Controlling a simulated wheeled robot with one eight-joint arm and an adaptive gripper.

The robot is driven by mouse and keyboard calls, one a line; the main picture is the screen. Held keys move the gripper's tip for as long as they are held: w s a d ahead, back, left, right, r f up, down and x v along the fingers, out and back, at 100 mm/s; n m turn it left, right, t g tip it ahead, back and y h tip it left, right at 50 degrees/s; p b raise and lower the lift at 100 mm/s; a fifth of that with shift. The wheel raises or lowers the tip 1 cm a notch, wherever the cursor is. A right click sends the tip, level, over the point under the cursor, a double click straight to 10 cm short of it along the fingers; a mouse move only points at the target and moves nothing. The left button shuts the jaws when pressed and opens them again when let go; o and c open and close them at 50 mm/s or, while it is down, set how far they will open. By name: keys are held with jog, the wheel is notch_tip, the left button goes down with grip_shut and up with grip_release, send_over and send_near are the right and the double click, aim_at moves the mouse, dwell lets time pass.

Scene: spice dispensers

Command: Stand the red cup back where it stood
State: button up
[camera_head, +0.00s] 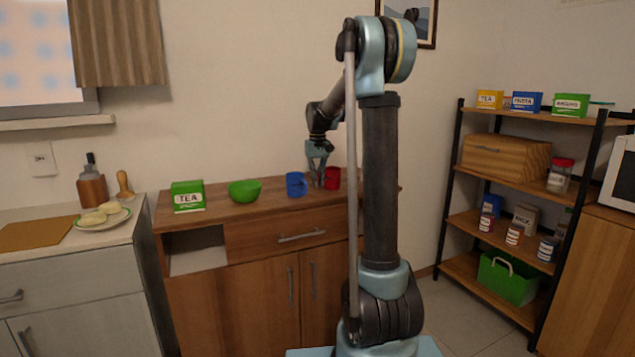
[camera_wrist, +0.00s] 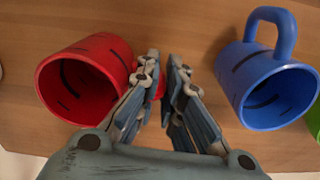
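The red cup (camera_head: 333,178) is at the right end of the wooden cabinet top, just right of my gripper in the head view. In the wrist view the red cup (camera_wrist: 88,78) is left of the fingers, its mouth facing the camera. My gripper (camera_wrist: 163,62) points down with its fingers close together, and a red bit of the cup's handle shows between them. In the head view my gripper (camera_head: 318,180) is between the red cup and the blue cup. The red cup looks upright; I cannot tell whether its base touches the wood.
The blue cup (camera_head: 296,185) stands close on the left; it also shows in the wrist view (camera_wrist: 250,72), handle outward. Further left are a green bowl (camera_head: 245,190) and a green tea box (camera_head: 187,196). A shelf rack (camera_head: 505,180) stands right.

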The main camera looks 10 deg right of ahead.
jog(key=shift+o, duration=1.3)
notch_tip(320, 180, up, 12)
jog(key=shift+r, duration=0.1)
jog(key=s+d+f, duration=0.1)
jog(key=s, duration=0.6)
jog(key=s+d+f, duration=0.2)
jog(key=s, duration=0.5)
jog(key=s+d+f+m+t, duration=0.1)
jog(key=s+f, duration=1)
jog(key=s, duration=0.3)
jog(key=s+d+f+m+t, duration=0.1)
jog(key=s+d+f, duration=0.1)
jog(key=s+f, duration=1)
jog(key=shift+s+f, duration=0.3)
jog(key=shift+s, duration=0.8)
